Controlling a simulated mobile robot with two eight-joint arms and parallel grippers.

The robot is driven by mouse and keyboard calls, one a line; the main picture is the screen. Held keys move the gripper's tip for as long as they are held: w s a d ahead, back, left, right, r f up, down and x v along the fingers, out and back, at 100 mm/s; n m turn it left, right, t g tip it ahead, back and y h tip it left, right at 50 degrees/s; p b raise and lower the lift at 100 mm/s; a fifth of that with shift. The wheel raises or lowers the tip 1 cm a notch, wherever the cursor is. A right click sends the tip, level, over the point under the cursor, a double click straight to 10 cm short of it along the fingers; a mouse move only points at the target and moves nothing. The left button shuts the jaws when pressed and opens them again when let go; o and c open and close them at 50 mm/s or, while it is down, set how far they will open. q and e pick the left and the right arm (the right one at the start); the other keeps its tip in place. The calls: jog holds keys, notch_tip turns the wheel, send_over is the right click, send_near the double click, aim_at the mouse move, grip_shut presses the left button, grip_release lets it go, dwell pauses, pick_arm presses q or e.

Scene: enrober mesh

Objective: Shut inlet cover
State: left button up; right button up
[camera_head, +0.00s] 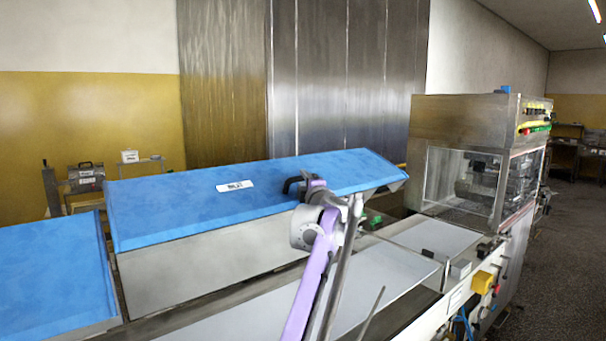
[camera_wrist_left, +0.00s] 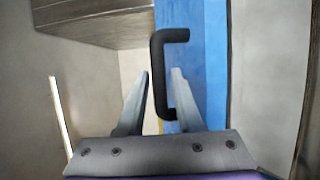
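A blue cover (camera_head: 210,190) with a white label and a grey front face sits over the machine's belt line in the head view. It looks raised and tilted. Its black handle (camera_head: 296,184) is at its right part and shows large in the left wrist view (camera_wrist_left: 158,75). My left gripper (camera_head: 312,182) is at the handle. In the wrist view its two fingers (camera_wrist_left: 160,85) are apart, with the handle's bar between them; I cannot tell whether they touch it. My right gripper is not in view.
A second blue cover (camera_head: 50,275) lies at the left. A pale belt (camera_head: 385,280) runs below the covers towards a steel cabinet with windows (camera_head: 465,150) at the right. A yellow box (camera_head: 482,282) sits on the machine's front side. Grey floor (camera_head: 565,260) is free at the right.

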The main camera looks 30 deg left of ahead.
pick_arm(q)
jog(key=shift+x, duration=1)
jog(key=shift+s, duration=0.1)
grip_shut()
dwell(0.7)
